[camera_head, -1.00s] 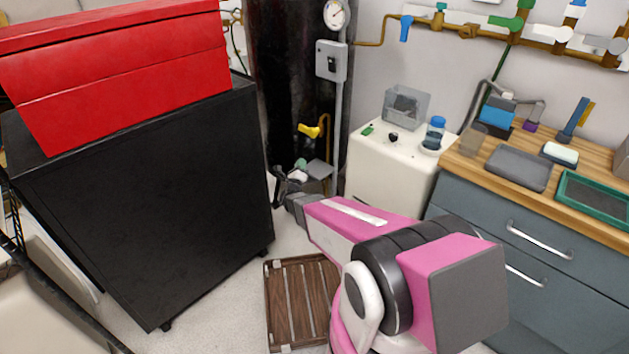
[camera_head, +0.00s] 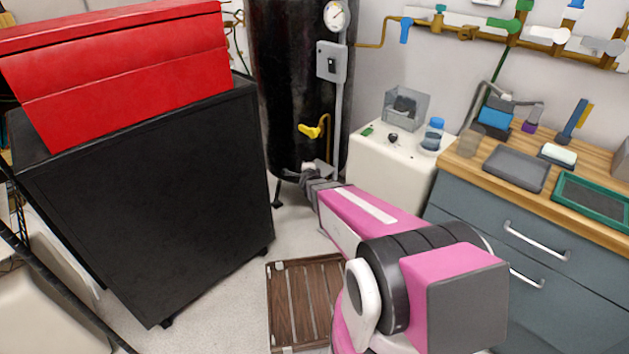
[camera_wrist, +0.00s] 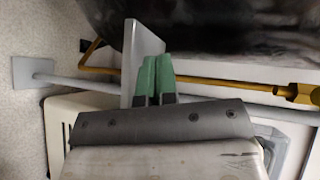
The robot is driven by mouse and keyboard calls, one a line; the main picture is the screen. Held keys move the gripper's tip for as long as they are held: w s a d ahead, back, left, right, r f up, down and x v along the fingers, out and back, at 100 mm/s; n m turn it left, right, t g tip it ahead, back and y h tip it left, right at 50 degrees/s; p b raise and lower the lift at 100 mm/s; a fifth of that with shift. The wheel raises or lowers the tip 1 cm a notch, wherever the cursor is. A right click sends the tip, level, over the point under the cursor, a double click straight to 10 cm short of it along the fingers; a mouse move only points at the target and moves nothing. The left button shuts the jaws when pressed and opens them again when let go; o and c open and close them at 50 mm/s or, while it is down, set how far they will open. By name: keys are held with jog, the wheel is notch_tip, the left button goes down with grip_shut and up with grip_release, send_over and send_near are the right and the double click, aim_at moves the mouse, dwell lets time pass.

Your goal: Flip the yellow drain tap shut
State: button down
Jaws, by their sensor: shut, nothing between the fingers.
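The yellow drain tap (camera_head: 310,131) is a small lever on a bent brass pipe at the front of the dark tank, low on its right side. My gripper (camera_head: 308,168) is below the tap, near the tank's base, apart from it. In the wrist view my gripper's green fingertips (camera_wrist: 155,76) are together and empty, pointing toward the tank. A brass pipe with a fitting (camera_wrist: 303,94) shows at the right there. The yellow lever cannot be made out in the wrist view.
The dark tank (camera_head: 285,85) stands behind my gripper. A grey plate (camera_wrist: 148,50) is close beside the fingers, and a grey conduit (camera_wrist: 75,84) runs past them. A black cabinet (camera_head: 150,215) stands left, a white cabinet (camera_head: 385,175) right. A wooden slatted crate (camera_head: 305,300) is on the floor.

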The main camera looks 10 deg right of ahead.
jog(key=s+d+f+n+g+y, duration=0.1)
jog(key=s+n+g+y, duration=0.3)
jog(key=s+n+y, duration=0.1)
jog(key=shift+s+d+f+n+g, duration=0.15)
jog(key=shift+s+d+n+g, duration=0.05)
jog(key=shift+s+n+g, duration=0.2)
